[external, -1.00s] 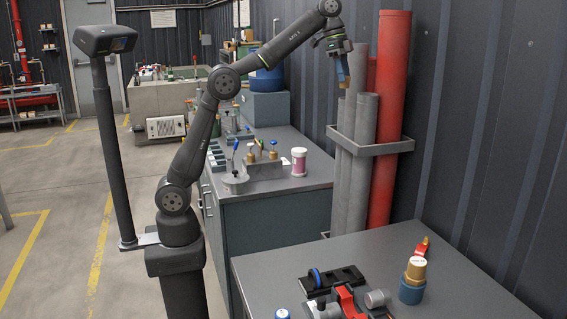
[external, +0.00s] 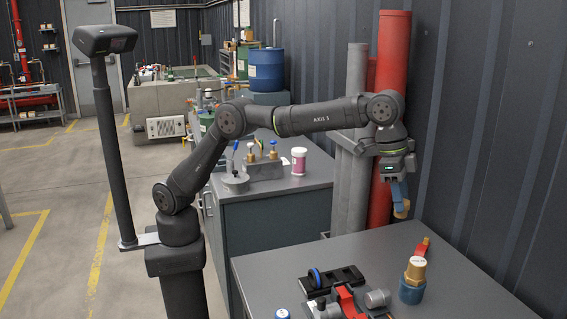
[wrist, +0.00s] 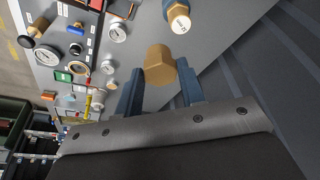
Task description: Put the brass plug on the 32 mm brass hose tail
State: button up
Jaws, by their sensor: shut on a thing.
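My gripper (external: 400,195) is shut on the brass plug (external: 402,210), a hexagonal brass piece. In the wrist view the plug (wrist: 160,64) sits between the blue fingers (wrist: 160,80). My gripper hangs in the air beyond the far edge of the front bench, in front of the red pipe. A brass fitting (external: 416,268) with a white label stands upright in a blue holder (external: 412,290) on this bench. It also shows in the wrist view (wrist: 179,20), apart from the plug. The label is too small to read, so I cannot tell whether it is the 32 mm hose tail.
A red-and-brass part (external: 422,247) lies behind the blue holder. A black rack (external: 332,280) and a red clamp-like tool (external: 347,302) are at the bench front. Grey and red pipes (external: 390,110) stand against the wall. The bench's left rear surface is clear.

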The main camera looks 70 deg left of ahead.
jog(key=s+d+f, duration=0.3)
jog(key=d, duration=0.1)
send_near(422, 262)
jog(key=shift+w+d, duration=0.35)
jog(key=shift+d, duration=0.2)
jog(key=shift+w+f, duration=0.15)
jog(key=shift+w, duration=0.05)
jog(key=shift+f, duration=1.9)
jog(key=shift+f, duration=0.1)
jog(key=o, duration=1)
jog(key=shift+f, duration=0.1)
